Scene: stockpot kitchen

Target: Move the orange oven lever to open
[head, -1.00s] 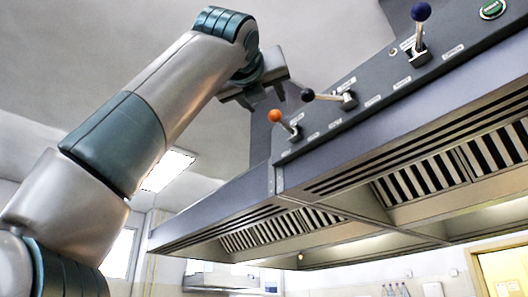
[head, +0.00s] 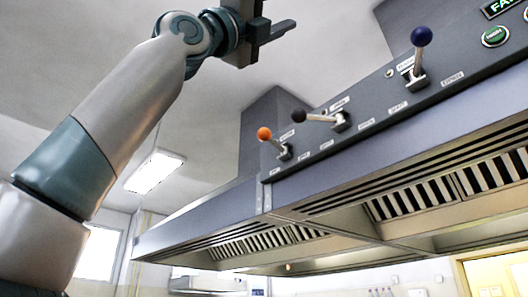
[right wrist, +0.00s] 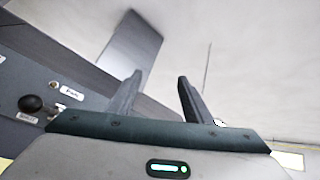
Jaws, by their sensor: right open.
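The orange-knobbed lever (head: 264,133) is at the left end of the hood's control panel in the head view. Its stick points up and left from its base. My right gripper (head: 277,32) is at the top of the head view, above the levers and apart from them. In the right wrist view its two fingers (right wrist: 156,98) stand apart with nothing between them. The orange lever does not show in the right wrist view. My left gripper does not show.
A black-knobbed lever (head: 299,115) sits just right of the orange one; its knob also shows in the right wrist view (right wrist: 31,103). The hood (head: 220,212) juts out below the panel.

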